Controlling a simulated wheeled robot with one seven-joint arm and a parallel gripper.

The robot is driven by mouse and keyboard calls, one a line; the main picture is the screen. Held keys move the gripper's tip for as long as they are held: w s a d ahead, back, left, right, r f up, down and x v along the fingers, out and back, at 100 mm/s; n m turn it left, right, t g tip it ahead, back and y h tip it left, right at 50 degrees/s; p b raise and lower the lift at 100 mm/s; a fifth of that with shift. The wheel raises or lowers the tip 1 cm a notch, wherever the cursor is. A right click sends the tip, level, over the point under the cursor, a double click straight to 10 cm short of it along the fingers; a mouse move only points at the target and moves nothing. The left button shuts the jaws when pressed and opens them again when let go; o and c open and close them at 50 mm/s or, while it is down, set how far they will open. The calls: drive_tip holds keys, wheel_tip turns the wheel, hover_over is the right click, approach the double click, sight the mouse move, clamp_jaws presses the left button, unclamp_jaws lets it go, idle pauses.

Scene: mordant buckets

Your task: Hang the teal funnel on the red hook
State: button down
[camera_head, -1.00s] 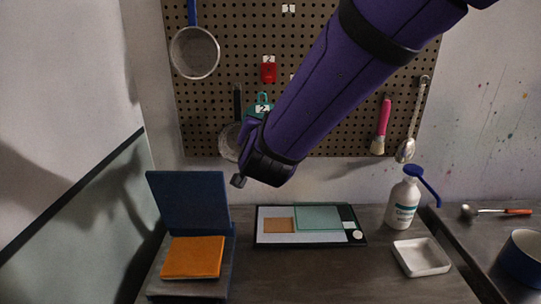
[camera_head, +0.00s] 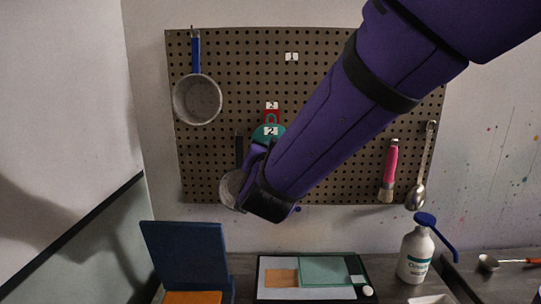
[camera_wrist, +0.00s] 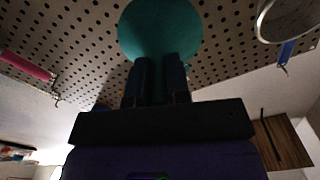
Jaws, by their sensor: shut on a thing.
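The teal funnel (camera_head: 262,133) is in front of the pegboard in the head view, with a loop on top and a white tag marked 2. The red hook (camera_head: 270,113), also tagged 2, is directly above it. The funnel's loop overlaps the hook's lower part in the picture; I cannot tell whether it is around the hook. My gripper (camera_wrist: 160,75) is shut on the funnel, whose round teal underside (camera_wrist: 160,28) fills the top middle of the wrist view. My forearm and wrist hide part of the funnel's lower side in the head view.
The pegboard (camera_head: 330,185) holds a blue-handled strainer (camera_head: 197,99), a second strainer (camera_head: 231,187), a pink-handled brush (camera_head: 390,170) and a metal spoon (camera_head: 420,175). Below are a blue stand (camera_head: 186,250), a framed panel (camera_head: 330,271) and a white bottle (camera_head: 415,255).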

drive_tip(key=shift+w+d+f, duration=0.1)
drive_tip(key=shift+w, duration=2.9)
drive_tip(key=shift+w+f, duration=0.3)
drive_tip(key=shift+w, duration=0.1)
drive_tip(key=c, duration=1)
unclamp_jaws()
